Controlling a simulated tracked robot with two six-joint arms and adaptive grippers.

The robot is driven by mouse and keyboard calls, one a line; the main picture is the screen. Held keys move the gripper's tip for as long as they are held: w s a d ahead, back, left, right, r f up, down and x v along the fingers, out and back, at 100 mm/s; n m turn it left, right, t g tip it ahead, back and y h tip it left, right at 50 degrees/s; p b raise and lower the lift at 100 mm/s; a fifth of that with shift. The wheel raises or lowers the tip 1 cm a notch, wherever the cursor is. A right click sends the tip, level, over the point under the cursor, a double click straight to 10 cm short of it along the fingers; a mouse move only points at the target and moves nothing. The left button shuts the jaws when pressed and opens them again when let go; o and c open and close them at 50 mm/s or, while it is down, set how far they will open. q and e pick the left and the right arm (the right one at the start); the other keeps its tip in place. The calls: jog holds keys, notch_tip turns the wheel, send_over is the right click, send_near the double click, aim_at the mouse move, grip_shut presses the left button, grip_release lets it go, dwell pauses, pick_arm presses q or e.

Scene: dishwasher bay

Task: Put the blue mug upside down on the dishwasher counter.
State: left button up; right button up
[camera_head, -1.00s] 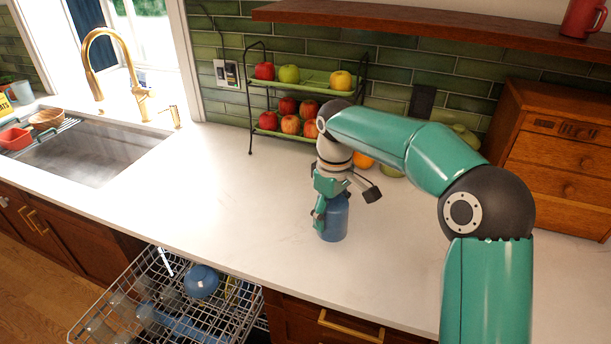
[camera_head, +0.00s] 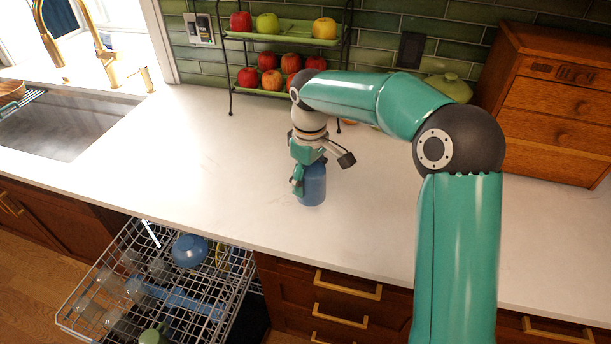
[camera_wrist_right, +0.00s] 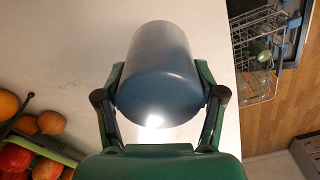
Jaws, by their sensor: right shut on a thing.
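The blue mug (camera_head: 313,185) is at the counter (camera_head: 215,160), in front of the fruit rack. My right gripper (camera_head: 305,180) is shut on it, with a finger showing on its left side. In the right wrist view the mug (camera_wrist_right: 160,75) sits between the two fingers of the gripper (camera_wrist_right: 165,97). A smooth closed surface faces that camera, and no open rim shows. The mug looks upright on its axis in the head view. Whether it touches the counter I cannot tell. My left gripper is not in view.
A dishwasher rack (camera_head: 100,275) with a blue bowl (camera_head: 189,250) and other dishes is pulled out below the counter edge. A fruit rack (camera_head: 285,90) stands at the wall, a wooden drawer box (camera_head: 550,105) at right, a sink (camera_head: 65,125) at left. The counter left of the mug is clear.

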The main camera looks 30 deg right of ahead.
jog(key=shift+w+f+b, duration=0.1)
jog(key=shift+f+b, duration=2.55)
jog(key=shift+f, duration=1.45)
jog(key=shift+f+b, duration=0.3)
jog(key=shift+f, duration=0.15)
jog(key=o, duration=1.2)
